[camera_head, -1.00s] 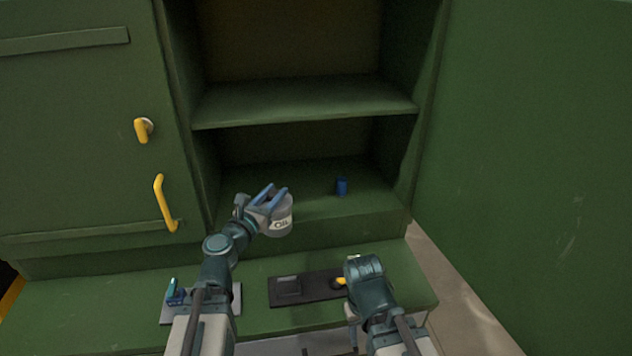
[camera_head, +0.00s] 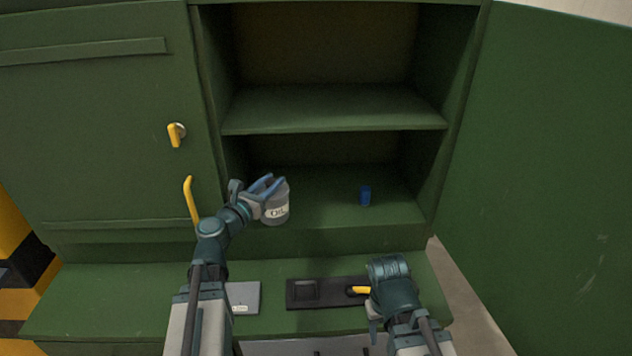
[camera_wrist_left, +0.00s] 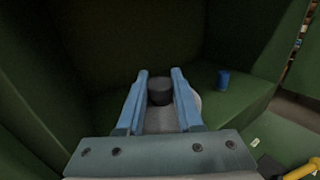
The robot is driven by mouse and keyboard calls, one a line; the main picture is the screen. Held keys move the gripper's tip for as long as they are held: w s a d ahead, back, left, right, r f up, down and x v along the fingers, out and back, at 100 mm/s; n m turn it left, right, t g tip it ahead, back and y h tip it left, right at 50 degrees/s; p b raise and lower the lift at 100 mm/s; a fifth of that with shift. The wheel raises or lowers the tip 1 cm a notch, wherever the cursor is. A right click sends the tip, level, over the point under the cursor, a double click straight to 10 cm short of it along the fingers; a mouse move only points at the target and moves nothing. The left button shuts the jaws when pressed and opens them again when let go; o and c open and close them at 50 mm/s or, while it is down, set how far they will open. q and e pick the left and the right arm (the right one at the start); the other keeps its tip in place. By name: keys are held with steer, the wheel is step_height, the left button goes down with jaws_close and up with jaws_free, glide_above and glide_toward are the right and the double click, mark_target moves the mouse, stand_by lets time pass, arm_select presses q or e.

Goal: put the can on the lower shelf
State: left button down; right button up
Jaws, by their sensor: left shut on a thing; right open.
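The can (camera_head: 277,207) is grey with a pale label reading "OIL". My left gripper (camera_head: 267,185) is shut on it from above and holds it at the left part of the lower shelf (camera_head: 325,207), near its front edge. I cannot tell whether its base touches the shelf. In the left wrist view the can (camera_wrist_left: 160,119) sits between the two blue fingers (camera_wrist_left: 160,88), its dark cap showing. My right gripper (camera_head: 376,309) is low at the right, over the ledge near a yellow handle, clear of the can; its fingertips are mostly hidden.
A small blue cylinder (camera_head: 365,196) stands on the lower shelf to the right; it also shows in the left wrist view (camera_wrist_left: 223,79). The upper shelf (camera_head: 335,108) is empty. The open green door (camera_head: 560,190) is at the right. The shelf between can and cylinder is free.

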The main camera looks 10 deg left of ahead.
arm_select(q)
steer(key=f+b+x, duration=0.1)
steer(key=x, duration=1.1)
steer(key=shift+w+d, duration=0.25)
steer(key=shift+d, duration=0.1)
steer(key=shift+f, duration=0.15)
steer(key=f+b, duration=0.2)
steer(key=w+f+b, duration=0.1)
steer(key=shift+w+d+f+b, duration=0.1)
steer(key=shift+d+f+b, duration=0.15)
steer(key=shift+f+b, duration=0.05)
steer(key=shift+f, duration=0.2)
steer(key=c, duration=0.6)
jaws_free()
steer(key=shift+o, duration=0.2)
steer(key=shift+r, duration=0.15)
